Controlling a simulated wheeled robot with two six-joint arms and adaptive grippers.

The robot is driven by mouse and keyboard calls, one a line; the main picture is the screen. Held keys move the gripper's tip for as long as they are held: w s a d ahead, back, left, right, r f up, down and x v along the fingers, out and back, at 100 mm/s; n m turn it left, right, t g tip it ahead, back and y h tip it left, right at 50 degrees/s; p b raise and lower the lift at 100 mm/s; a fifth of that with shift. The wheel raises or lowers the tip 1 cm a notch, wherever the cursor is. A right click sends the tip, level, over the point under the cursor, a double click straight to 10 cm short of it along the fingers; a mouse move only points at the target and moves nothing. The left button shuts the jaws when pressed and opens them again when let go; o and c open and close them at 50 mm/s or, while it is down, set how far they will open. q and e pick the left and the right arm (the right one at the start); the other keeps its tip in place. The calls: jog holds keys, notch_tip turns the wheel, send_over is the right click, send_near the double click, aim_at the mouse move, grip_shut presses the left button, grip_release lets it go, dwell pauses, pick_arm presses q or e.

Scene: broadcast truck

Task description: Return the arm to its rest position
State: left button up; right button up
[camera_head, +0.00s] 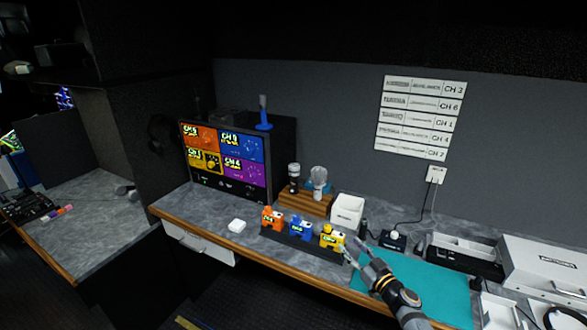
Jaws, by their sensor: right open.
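My right arm (395,288) comes in from the lower right over the teal mat. My right gripper (350,252) is open at its end, just right of the yellow device (332,238) in the dark rack. From this view I cannot tell whether the fingers touch the device or are only in front of it. Nothing is visibly held between the fingers. An orange device (272,218) and a blue device (300,228) stand in the same rack, left of the yellow one. My left gripper is not in view.
The teal mat (440,296) lies under my right arm. A white box (347,210), a wooden stand (306,203) and a monitor (224,158) stand behind the rack. A black charger (392,240) with a cable and a white case (545,265) are at right.

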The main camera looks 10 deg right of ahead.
jog(key=s+d+f+m+g+h, duration=0.2)
jog(key=s+d+m+g+h, duration=0.3)
jog(key=s+h, duration=0.55)
jog(key=s+a+f+n+g+y, duration=0.15)
jog(key=s+a+g, duration=0.25)
jog(key=s, duration=0.8)
jog(key=s+a+f+n+g+y, duration=0.15)
jog(key=s+a+g, duration=0.25)
jog(key=s, duration=0.8)
notch_tip(320, 180, down, 25)
jog(key=s+d+m+g, duration=0.1)
jog(key=s+d+g, duration=0.1)
jog(key=s+d+f, duration=0.1)
jog(key=s+f, duration=1.7)
jog(key=s, duration=0.1)
jog(key=shift+d+m+g+y+b, duration=0.25)
jog(key=shift+m+g+y+b, duration=0.05)
jog(key=shift+g+y, duration=0.15)
